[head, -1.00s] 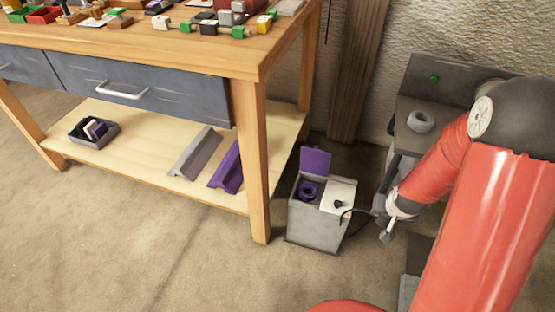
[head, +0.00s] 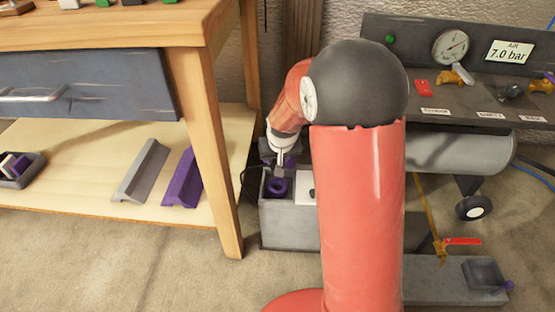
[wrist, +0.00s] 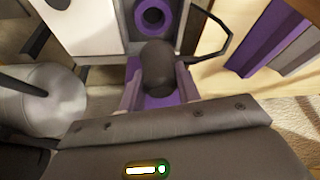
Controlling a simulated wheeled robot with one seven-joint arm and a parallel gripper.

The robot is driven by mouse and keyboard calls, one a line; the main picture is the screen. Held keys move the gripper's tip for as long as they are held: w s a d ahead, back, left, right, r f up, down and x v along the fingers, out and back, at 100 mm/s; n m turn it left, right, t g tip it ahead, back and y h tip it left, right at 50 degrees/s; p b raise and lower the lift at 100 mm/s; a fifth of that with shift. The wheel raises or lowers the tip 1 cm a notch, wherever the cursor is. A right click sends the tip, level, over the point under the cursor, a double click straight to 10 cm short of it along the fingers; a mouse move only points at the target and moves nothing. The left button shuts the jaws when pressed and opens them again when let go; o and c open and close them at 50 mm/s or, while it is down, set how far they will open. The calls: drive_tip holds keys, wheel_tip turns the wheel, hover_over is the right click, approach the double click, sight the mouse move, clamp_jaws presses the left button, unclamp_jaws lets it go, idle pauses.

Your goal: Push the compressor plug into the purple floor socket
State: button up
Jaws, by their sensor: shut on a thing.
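The purple ring-shaped floor socket (head: 277,187) is in the top of a grey box (head: 285,225) beside the bench leg. It also shows at the top of the wrist view (wrist: 152,15). My gripper (head: 280,168) is at the box, just above and behind the socket in the head view. The plug appears apart from the socket ring. Its exact height above it is unclear. My arm hides part of the box.
The bench leg (head: 208,150) stands just left of the box. The compressor, with its gauge panel (head: 470,80) and tank (head: 460,153), stands to the right. Open floor lies in front.

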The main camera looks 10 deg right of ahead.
drive_tip(key=shift+f+b, duration=2)
drive_tip(key=shift+f, duration=1.05)
drive_tip(key=shift+s+f+b, duration=0.1)
drive_tip(key=shift+f+b, duration=0.75)
drive_tip(key=shift+f, duration=0.2)
idle(0.7)
drive_tip(key=o, duration=1.5)
drive_tip(key=shift+o, duration=0.2)
drive_tip(key=shift+r, duration=0.1)
drive_tip(key=shift+r+p, duration=2.6)
drive_tip(key=shift+r, duration=1.1)
